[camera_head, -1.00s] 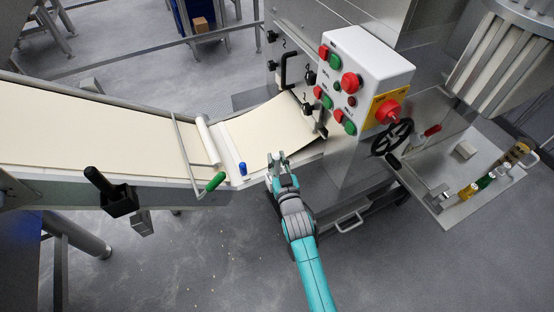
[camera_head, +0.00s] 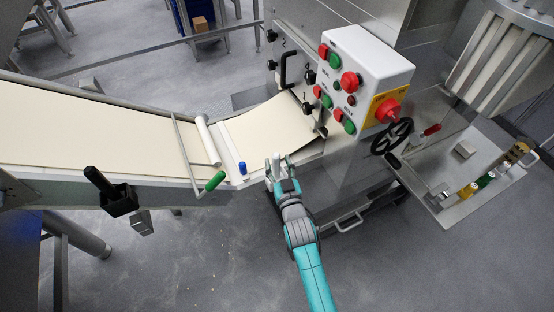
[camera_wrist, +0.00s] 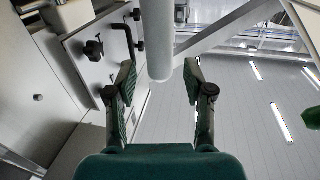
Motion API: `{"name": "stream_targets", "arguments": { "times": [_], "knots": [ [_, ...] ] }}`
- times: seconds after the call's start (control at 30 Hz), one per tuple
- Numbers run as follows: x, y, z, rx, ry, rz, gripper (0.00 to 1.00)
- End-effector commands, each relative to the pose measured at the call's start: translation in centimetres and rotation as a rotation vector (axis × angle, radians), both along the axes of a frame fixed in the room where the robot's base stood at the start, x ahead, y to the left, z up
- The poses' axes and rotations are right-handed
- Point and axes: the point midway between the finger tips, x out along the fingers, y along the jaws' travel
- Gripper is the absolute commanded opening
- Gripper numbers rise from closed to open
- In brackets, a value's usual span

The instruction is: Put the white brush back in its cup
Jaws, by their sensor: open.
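My gripper (camera_head: 278,158) is open beside the right end of the conveyor, below the control box. In the wrist view a pale, round-ended rod (camera_wrist: 159,45) comes down from the top edge between the parted fingers (camera_wrist: 158,82), with gaps on both sides. It looks like the handle of the white brush; its far part is out of frame. In the head view it is hard to tell from the pale fingertips. A black cup (camera_head: 121,204) with a black handle in it hangs on the conveyor's front side. I cannot tell whether this is the white brush's cup.
A green handle (camera_head: 215,182) and a blue one (camera_head: 243,168) stand at the conveyor edge left of my gripper. The control box (camera_head: 362,75) rises to the right, above a black handwheel (camera_head: 391,137). A side tray (camera_head: 462,212) holds several small items.

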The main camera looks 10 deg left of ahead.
Motion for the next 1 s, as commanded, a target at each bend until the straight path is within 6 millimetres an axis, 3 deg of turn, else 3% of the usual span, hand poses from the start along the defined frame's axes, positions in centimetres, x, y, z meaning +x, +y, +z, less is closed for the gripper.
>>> {"name": "stream_targets", "arguments": {
  "times": [0.3, 0.5, 1.0],
  "knots": [
    [-5.5, -2.3, -0.1, 0.001, 0.001, 0.0, 0.52],
    [-8.0, -3.3, -0.1, 0.0, 0.0, 0.0, 0.52],
    [-9.4, -4.0, -0.1, 0.0, 0.0, -0.001, 0.52]
  ]
}}
